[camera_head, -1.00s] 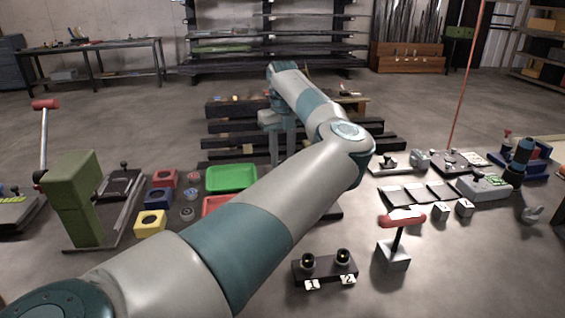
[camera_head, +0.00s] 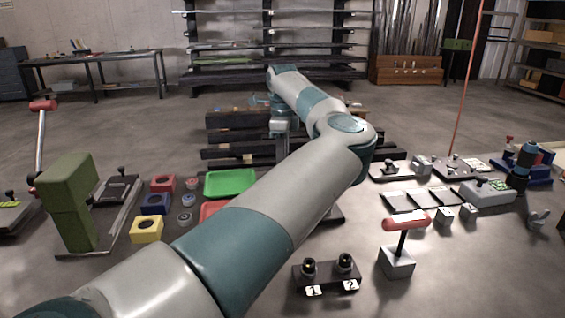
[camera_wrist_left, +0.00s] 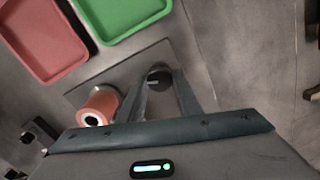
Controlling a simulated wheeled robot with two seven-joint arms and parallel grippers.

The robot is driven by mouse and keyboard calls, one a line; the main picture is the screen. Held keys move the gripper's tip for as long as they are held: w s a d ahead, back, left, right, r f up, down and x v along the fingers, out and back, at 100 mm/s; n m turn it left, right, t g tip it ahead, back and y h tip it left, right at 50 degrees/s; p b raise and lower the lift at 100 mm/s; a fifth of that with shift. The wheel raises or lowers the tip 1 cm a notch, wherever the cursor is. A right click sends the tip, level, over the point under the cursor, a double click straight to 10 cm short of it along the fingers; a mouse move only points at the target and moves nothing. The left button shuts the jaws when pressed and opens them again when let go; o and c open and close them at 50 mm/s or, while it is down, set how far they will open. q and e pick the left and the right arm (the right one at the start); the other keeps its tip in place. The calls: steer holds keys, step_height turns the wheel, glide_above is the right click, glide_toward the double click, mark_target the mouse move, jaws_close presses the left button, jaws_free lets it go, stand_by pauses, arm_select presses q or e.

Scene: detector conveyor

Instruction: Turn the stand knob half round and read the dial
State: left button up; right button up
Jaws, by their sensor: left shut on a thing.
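The stand knob (camera_wrist_left: 160,74) is a dark round knob on a grey plate in the left wrist view. My left gripper (camera_wrist_left: 165,82) reaches down over it and is shut on it, a finger on each side. In the head view my left gripper (camera_head: 281,150) is beyond the middle of my arm, which hides the knob and its stand. A salmon-red cylinder with a white-ringed dark top (camera_wrist_left: 97,106) stands beside the knob on the same plate. I cannot make out a dial face. My right gripper is not in view.
A green tray (camera_head: 230,183) and a red tray (camera_wrist_left: 38,40) lie beside the stand. A green block post (camera_head: 72,205) stands at left. A red-handled T post (camera_head: 398,262) and a two-knob box (camera_head: 327,275) are in front. Dark racks (camera_head: 238,137) stand behind.

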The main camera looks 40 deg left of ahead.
arm_select(q)
steer(key=shift+r+n, duration=0.1)
steer(key=shift+n, duration=1.4)
steer(key=o, duration=1)
steer(key=shift+o, duration=0.2)
step_height(320, 180, up, 17)
steer(key=shift+r, duration=0.15)
